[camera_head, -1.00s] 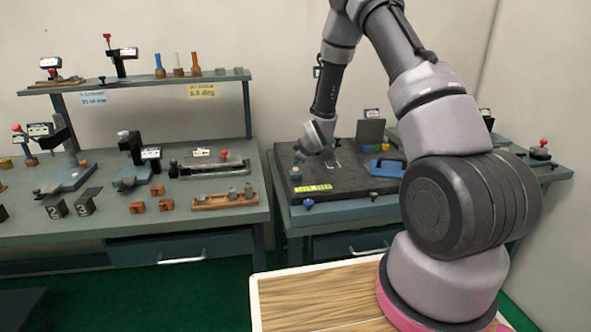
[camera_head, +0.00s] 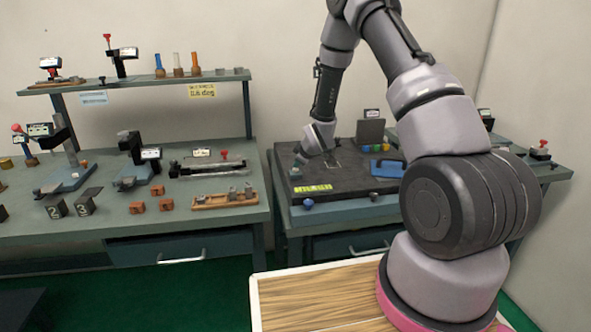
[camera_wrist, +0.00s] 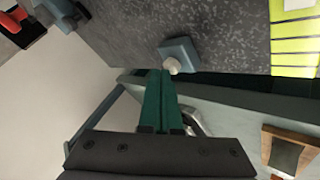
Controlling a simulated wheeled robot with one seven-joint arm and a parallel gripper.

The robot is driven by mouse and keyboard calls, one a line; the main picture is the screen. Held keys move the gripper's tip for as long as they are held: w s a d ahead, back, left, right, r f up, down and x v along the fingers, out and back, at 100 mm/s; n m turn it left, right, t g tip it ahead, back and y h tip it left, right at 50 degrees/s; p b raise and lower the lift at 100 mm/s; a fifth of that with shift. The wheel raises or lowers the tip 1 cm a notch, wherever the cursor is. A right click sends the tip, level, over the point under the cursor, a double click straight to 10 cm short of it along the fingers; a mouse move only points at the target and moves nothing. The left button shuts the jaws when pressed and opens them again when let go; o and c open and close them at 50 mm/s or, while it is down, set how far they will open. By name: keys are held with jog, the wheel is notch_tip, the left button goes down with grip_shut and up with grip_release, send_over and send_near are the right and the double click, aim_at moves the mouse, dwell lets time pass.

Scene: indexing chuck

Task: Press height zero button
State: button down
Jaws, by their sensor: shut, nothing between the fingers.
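In the wrist view a small blue-grey block (camera_wrist: 184,52) with a pale round button (camera_wrist: 172,66) sits at the edge of the dark speckled plate (camera_wrist: 225,40). No lettering on it is readable, so I cannot confirm that it is the height zero button. My gripper (camera_wrist: 160,73) is shut and empty, its green fingertips right beside the pale button. Whether they touch it I cannot tell.
A yellow label (camera_head: 313,188) lies on the plate's front left, with a blue knob (camera_head: 307,203) at the front edge. A blue tool (camera_head: 386,164) and a grey upright block (camera_head: 371,132) stand farther right. The left bench (camera_head: 110,225) holds several fixtures.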

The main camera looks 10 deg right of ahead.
jog(key=shift+f, duration=0.2)
dwell(0.5)
jog(key=shift+r, duration=0.95)
jog(key=shift+r, duration=0.1)
jog(key=shift+r, duration=2.35)
